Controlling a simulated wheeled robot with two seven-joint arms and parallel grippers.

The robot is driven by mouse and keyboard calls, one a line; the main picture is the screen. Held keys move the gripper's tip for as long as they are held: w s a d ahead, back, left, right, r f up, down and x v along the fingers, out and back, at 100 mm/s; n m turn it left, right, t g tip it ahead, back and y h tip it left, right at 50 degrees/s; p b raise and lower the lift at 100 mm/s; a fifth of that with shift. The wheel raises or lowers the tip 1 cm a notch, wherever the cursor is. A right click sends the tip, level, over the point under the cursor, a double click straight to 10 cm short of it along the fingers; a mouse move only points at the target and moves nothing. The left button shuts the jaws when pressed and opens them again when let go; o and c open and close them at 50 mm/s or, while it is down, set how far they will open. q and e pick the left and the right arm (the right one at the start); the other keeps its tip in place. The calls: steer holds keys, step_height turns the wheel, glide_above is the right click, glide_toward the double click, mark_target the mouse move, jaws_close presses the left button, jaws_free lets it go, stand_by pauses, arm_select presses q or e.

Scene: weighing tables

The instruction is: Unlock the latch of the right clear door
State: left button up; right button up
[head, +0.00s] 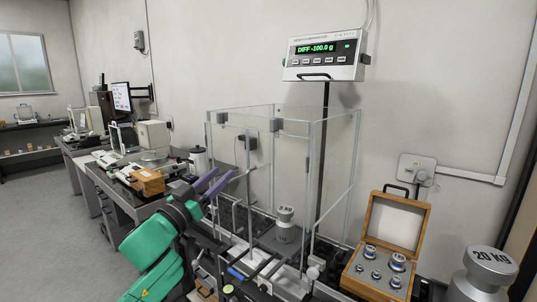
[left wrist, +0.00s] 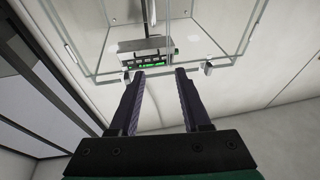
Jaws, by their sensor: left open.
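A clear glass case (head: 335,119) with thin panels stands on the balance, and it also shows in the left wrist view (left wrist: 240,35). My left gripper (head: 221,180) has purple fingers and is left of the case's front. In the left wrist view its fingers (left wrist: 158,73) are apart and empty, pointing toward the case, with a small metal fitting (left wrist: 208,69) beyond the right finger. My right gripper is not seen.
Inside the case is a grey weight (head: 285,227). A display (head: 324,54) on a post reads DIFF -100.0 g. An open wooden weight box (head: 398,222) and a 20 KG weight (head: 489,270) stand right. A desk with instruments (head: 108,183) is at left.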

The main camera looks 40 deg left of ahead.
mark_target(271, 124)
arm_select(q)
steer(key=s+d+r+m+t+h, duration=0.1)
steer(key=s+d+r+m+h, duration=0.15)
steer(key=d+r, duration=0.4)
steer(key=shift+t+h, duration=0.25)
steer(key=shift+t, duration=0.05)
steer(key=p+x, duration=0.1)
steer(key=x, duration=0.3)
steer(key=p+x, duration=0.1)
steer(key=x, duration=0.4)
steer(key=p+x, duration=0.1)
steer(key=x, duration=0.4)
steer(key=shift+w+a+f, duration=0.1)
steer(key=shift+w+f, duration=0.15)
steer(key=shift+w, duration=0.4)
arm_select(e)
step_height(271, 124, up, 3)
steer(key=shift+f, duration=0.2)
arm_select(q)
jaws_close()
